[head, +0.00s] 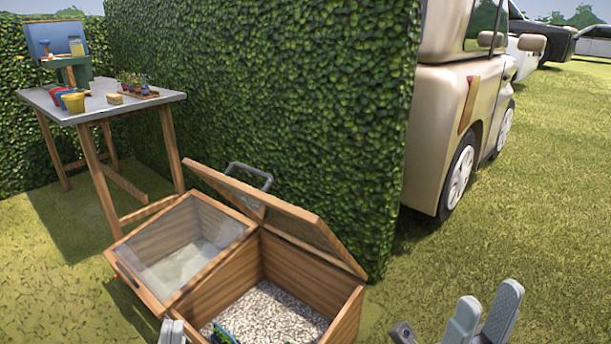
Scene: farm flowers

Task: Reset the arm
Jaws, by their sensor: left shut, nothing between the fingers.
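My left gripper (172,325) shows only as fingertips at the bottom edge, by the front of the wooden cold frame box (208,287). Its fingers are together with nothing between them. My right gripper (488,296) is at the lower right, over the grass. Its two grey fingers stand apart with nothing seen between them. The rest of both arms is out of view.
The box has a closed glazed lid (190,245) at left and a raised lid (285,212) over a gravel bed (270,315). A green and blue item (224,335) lies in the gravel, partly cut off. A table (95,101) holds pots. Hedge (270,110) and van (440,120) stand behind.

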